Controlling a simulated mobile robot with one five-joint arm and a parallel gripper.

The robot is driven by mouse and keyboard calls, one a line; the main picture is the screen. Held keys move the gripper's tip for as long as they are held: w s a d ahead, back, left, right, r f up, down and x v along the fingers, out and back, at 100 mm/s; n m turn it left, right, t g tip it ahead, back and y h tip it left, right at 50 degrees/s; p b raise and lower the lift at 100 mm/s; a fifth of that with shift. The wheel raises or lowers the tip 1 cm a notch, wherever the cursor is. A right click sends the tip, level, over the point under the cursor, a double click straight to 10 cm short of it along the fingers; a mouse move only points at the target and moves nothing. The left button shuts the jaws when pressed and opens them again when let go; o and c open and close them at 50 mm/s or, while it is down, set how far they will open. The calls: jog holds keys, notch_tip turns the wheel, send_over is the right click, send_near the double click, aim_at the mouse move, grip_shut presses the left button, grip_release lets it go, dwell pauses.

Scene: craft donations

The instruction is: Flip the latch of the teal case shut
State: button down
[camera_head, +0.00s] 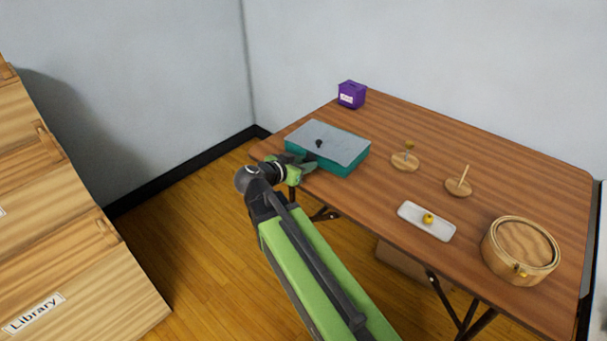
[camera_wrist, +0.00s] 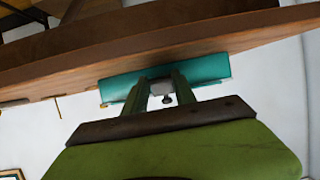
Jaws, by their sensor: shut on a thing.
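My gripper (camera_head: 306,163) is at the case's near front side. In the wrist view, the teal case (camera_wrist: 208,70) lies just beyond my green fingers (camera_wrist: 161,84). A small grey latch piece (camera_wrist: 161,88) sits between the fingers, and they are shut on it. The knob (camera_wrist: 167,98) shows just past it. My gripper hides part of the case front in the head view, and the latch's exact angle cannot be told.
On the wooden table (camera_head: 480,135) are a purple box (camera_head: 352,94) behind the case, two small wooden stands (camera_head: 404,162) (camera_head: 458,187), a white tray (camera_head: 412,214) with a yellow object (camera_head: 428,218), and a round wooden box (camera_head: 505,265). Wooden drawers (camera_head: 75,270) stand at left.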

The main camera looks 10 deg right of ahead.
jog(key=shift+d+f+t+h+b, duration=0.1)
jog(key=shift+f+t+h+b, duration=0.25)
jog(key=shift+b, duration=0.4)
jog(key=shift+r, duration=0.2)
jog(key=c, duration=1)
grip_release()
